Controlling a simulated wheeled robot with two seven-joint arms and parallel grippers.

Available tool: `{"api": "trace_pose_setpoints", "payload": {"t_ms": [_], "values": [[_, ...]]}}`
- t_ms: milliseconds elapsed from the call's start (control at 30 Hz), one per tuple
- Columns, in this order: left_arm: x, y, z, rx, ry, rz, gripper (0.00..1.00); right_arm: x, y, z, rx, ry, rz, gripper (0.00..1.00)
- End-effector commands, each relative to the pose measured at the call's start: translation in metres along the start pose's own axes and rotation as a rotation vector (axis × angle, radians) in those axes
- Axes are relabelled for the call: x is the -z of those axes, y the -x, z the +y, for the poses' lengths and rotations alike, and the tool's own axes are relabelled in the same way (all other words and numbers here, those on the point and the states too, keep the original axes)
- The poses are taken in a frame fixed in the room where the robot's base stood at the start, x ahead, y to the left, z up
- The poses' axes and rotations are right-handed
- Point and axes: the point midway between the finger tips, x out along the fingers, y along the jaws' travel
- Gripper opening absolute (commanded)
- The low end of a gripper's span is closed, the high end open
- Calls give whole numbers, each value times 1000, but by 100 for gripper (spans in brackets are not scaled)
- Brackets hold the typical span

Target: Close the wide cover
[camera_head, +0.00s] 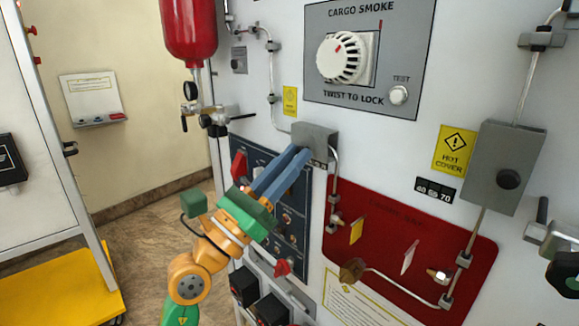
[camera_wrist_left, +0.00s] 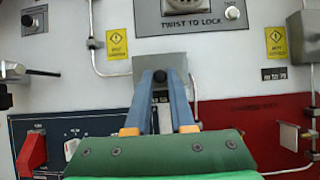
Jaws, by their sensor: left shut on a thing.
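A wide grey cover (camera_head: 316,137) is on the white panel, above the dark blue panel and left of the red panel. It also shows in the left wrist view (camera_wrist_left: 143,68), in front of my fingers. My left gripper (camera_head: 299,154) has its two blue fingers together at the lower front of this cover. In the left wrist view the fingertips (camera_wrist_left: 160,77) close on a small dark knob at the cover's face. The fingers hide most of the knob, and I cannot tell how far the cover is swung. My right gripper is not in view.
A second grey cover (camera_head: 497,160) with a black knob is at the right, beside a yellow sign (camera_head: 455,149). Thin pipes run along the panel. A red cylinder (camera_head: 189,32) hangs upper left. A yellow-based cart (camera_head: 62,294) stands left, with open floor between.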

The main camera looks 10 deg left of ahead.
Motion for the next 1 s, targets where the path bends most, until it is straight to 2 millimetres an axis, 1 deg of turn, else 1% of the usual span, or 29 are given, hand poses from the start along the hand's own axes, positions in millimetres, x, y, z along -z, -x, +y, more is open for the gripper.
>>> {"api": "trace_pose_setpoints", "payload": {"t_ms": [33, 67, 100, 133, 167, 400, 467, 567, 600, 733, 833, 1000], "values": [[0, 0, 0, 0, 1, 1, 0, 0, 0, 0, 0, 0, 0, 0], [0, 0, 0, 0, 1, 1, 30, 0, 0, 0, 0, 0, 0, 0], [0, 0, 0, 0, 1, 2, 40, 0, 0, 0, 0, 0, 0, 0], [0, 0, 0, 0, 1, 2, 48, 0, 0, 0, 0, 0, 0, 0], [0, 0, 0, 0, 1, 2, 51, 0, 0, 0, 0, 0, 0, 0], [0, 0, 0, 0, 1, 2, 51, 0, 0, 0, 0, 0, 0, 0], [2, 4, 0, 0, 1, 1, 51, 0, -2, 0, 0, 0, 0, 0], [5, 24, 0, -1, 0, 3, 51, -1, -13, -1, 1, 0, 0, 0], [6, 34, 0, -1, -2, 3, 51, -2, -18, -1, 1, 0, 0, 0], [5, 60, 0, -1, -1, 3, 51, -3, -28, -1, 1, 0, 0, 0], [3, 70, 0, 0, 0, 2, 51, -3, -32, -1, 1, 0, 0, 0], [0, 71, 0, 0, 1, 2, 51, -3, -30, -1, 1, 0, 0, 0]]}}
